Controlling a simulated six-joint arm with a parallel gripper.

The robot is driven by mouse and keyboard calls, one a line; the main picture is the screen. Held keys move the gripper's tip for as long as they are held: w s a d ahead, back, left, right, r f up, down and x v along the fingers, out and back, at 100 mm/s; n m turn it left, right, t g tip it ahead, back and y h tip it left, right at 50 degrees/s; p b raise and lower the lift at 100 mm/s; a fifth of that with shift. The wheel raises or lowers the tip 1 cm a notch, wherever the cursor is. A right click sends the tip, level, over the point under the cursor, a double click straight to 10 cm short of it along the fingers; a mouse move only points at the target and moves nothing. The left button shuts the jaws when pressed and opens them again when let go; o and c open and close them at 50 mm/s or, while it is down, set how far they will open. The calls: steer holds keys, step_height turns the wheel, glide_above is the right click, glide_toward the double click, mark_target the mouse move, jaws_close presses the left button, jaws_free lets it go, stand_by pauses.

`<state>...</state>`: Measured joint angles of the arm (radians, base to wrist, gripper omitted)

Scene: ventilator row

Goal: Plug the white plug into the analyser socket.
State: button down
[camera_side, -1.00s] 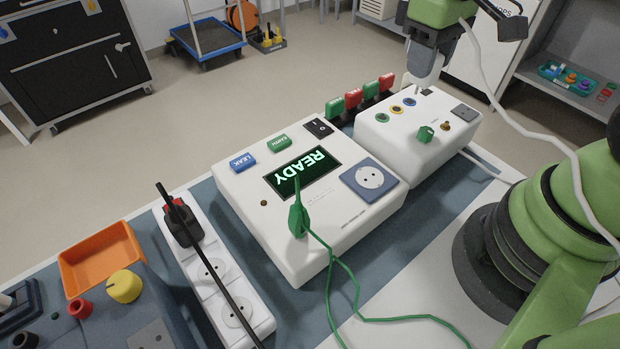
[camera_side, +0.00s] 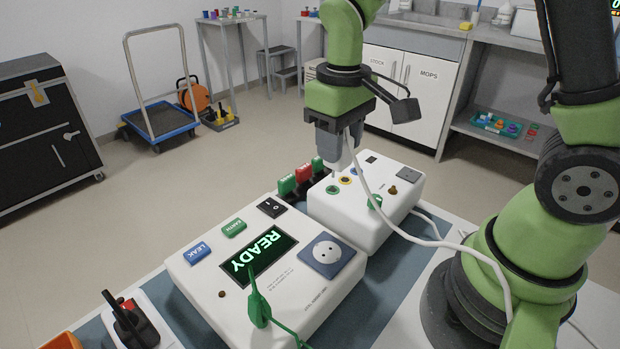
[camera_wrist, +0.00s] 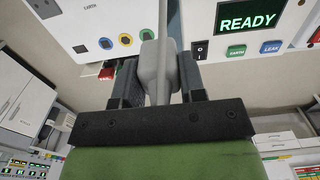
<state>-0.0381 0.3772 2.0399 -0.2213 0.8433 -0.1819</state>
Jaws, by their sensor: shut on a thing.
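My gripper (camera_side: 337,160) is above the back of the smaller white box in the side view. In the wrist view, my gripper (camera_wrist: 158,68) is shut on the white plug (camera_wrist: 154,70), a pale grey-white body between the dark fingers. In the side view the fingers mostly hide the plug, and its white cable (camera_side: 378,205) runs down to the right. The analyser (camera_side: 215,280) is the larger white box with a lit READY screen. Its blue-grey socket (camera_side: 327,250) is empty, in front and apart from my gripper. The plug's pins are not visible.
The smaller white box (camera_side: 355,222) stands behind the analyser, with coloured jacks and a green knob. Red and green tags (camera_side: 302,174) stand along its left.

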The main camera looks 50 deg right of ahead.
mark_target(303, 269)
steer(key=s+a, duration=0.5)
steer(key=a, duration=0.3)
steer(key=shift+w+f, duration=0.1)
steer(key=shift+f, duration=3.4)
steer(key=shift+f, duration=1.15)
steer(key=c, duration=0.6)
jaws_free()
